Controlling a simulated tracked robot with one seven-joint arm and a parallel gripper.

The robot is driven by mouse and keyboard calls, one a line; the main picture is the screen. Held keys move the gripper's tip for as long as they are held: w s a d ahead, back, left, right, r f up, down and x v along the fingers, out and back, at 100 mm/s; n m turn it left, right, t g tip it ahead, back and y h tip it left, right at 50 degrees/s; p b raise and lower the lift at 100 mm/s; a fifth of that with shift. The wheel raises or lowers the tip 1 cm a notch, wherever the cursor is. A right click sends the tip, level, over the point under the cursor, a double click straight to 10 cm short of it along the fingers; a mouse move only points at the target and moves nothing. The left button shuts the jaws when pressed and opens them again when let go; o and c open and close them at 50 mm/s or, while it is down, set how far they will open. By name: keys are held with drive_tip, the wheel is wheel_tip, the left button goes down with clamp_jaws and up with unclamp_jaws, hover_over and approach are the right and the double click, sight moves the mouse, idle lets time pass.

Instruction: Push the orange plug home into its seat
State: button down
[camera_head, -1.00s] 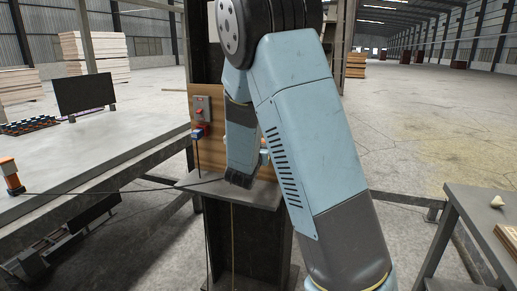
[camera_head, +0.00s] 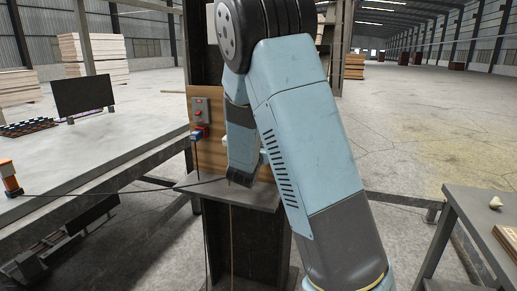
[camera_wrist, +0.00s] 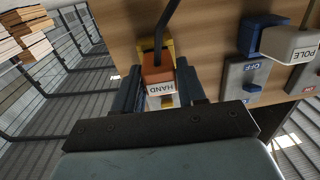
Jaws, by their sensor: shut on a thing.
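The orange plug (camera_wrist: 158,75) is between my gripper's two dark fingers (camera_wrist: 158,88) in the wrist view, with a pale label reading HAND. A dark cable (camera_wrist: 172,18) runs upward past it. A yellow part (camera_wrist: 169,47) shows just behind the plug, against the wooden board (camera_wrist: 212,30). I cannot tell whether it is the seat or how deep the plug sits. My gripper is shut on the plug. In the head view my gripper is at the board above a grey shelf, and my arm hides the plug and its seat.
A blue plug (camera_wrist: 250,38) and a grey POLE block (camera_wrist: 290,44) are to the right, near an OFF switch plate (camera_wrist: 243,75). In the head view a red-button box (camera_head: 201,110) is left of my arm. A cable (camera_head: 105,192) runs to an orange-topped post (camera_head: 9,178).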

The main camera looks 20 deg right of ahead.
drive_tip(key=shift+w+d, duration=0.2)
drive_tip(key=c, duration=0.6)
unclamp_jaws()
drive_tip(key=shift+o, duration=0.2)
drive_tip(key=v, duration=1.4)
drive_tip(key=shift+w, duration=0.1)
